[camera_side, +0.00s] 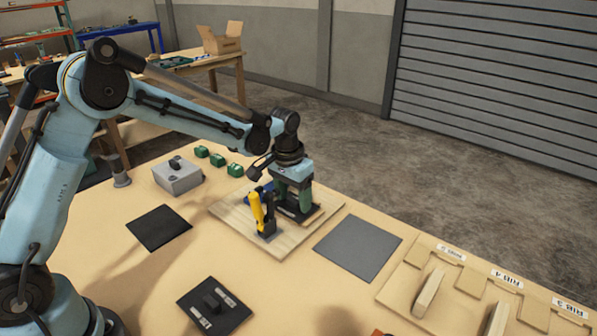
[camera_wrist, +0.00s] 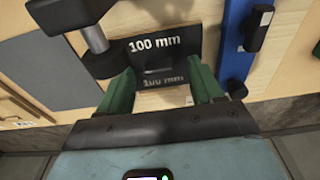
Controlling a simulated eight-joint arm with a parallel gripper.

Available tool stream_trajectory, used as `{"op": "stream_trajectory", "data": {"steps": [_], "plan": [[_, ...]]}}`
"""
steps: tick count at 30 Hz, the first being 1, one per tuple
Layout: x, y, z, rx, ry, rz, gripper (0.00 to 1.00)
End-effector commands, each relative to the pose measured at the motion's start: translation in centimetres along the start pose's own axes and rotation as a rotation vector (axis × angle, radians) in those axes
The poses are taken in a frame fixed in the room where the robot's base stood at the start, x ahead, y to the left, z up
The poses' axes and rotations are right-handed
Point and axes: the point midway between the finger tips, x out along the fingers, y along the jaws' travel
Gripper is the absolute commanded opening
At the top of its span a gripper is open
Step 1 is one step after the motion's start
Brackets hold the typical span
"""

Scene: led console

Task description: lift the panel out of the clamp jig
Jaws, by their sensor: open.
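The panel (camera_side: 312,213) looks like a black plate on the wooden jig board (camera_side: 237,221). In the wrist view the panel (camera_wrist: 135,47) carries two white "100 mm" labels with a dark raised block between them. My gripper (camera_side: 292,208) points down over it. In the wrist view my gripper (camera_wrist: 160,75) is open, its green fingers on either side of the block; contact cannot be told. The clamp (camera_side: 263,212) has a yellow handle standing nearly upright, left of my gripper.
A grey mat (camera_side: 358,247) lies right of the board, a black mat (camera_side: 158,228) left. A grey box (camera_side: 177,175) and green blocks (camera_side: 218,159) sit behind.

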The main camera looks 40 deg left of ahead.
Motion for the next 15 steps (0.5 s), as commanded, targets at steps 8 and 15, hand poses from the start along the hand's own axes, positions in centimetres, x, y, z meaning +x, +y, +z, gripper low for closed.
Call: {"op": "stream_trajectory", "data": {"steps": [8,15], "plan": [[-0.03,0.01,0.0,0.0,0.0,0.0,0.49],[-0.04,0.0,0.0,0.0,0.0,0.0,0.12]]}}
